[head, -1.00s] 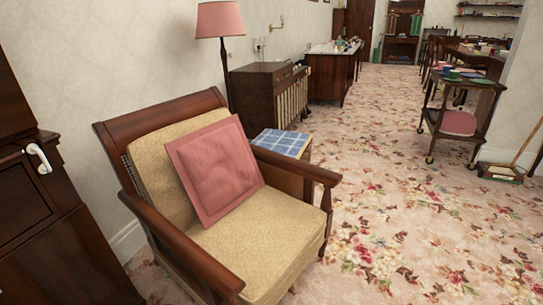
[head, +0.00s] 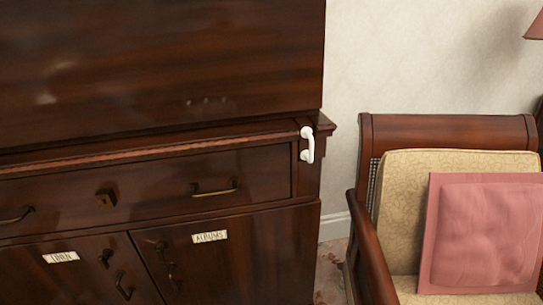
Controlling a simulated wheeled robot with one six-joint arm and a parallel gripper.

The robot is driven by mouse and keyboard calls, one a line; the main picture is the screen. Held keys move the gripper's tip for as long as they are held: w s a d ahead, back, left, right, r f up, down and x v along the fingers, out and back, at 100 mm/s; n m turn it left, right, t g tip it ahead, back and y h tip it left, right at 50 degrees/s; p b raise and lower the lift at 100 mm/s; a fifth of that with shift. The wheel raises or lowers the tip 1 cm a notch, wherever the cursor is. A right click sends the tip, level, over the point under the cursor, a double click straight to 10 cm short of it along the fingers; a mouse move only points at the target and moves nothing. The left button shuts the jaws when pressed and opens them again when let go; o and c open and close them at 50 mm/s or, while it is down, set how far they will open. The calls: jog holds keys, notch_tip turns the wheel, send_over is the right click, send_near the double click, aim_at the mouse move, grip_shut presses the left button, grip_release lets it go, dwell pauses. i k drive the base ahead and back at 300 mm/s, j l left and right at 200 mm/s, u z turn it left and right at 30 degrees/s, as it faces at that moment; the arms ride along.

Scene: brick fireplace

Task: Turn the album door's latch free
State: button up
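The album door (head: 240,265) is the right lower door of a dark wooden cabinet, with a white label reading "ALBUMS" (head: 209,237). It looks shut; its lower part is cut off by the picture's bottom edge. Near its left edge is a small dark fitting (head: 159,245), which may be the latch, with a dark handle (head: 173,276) below it. Both are dim, so I cannot tell how the latch is turned. My gripper is not in view.
The left door (head: 60,280) has a white label, apparently "LINEN". A drawer (head: 150,190) with brass handles runs above the doors. A white handle (head: 307,145) sits at the cabinet's right end. An armchair (head: 450,132) with a pink cushion (head: 480,235) stands close on the right.

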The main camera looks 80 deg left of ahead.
aim_at(161, 246)
jog(key=k+l+u, duration=0.2)
jog(key=u, duration=1.6)
jog(key=k+j+u, duration=0.1)
jog(key=k, duration=0.2)
jog(key=k+j+u, duration=0.25)
jog(key=u, duration=0.2)
jog(key=k, duration=0.05)
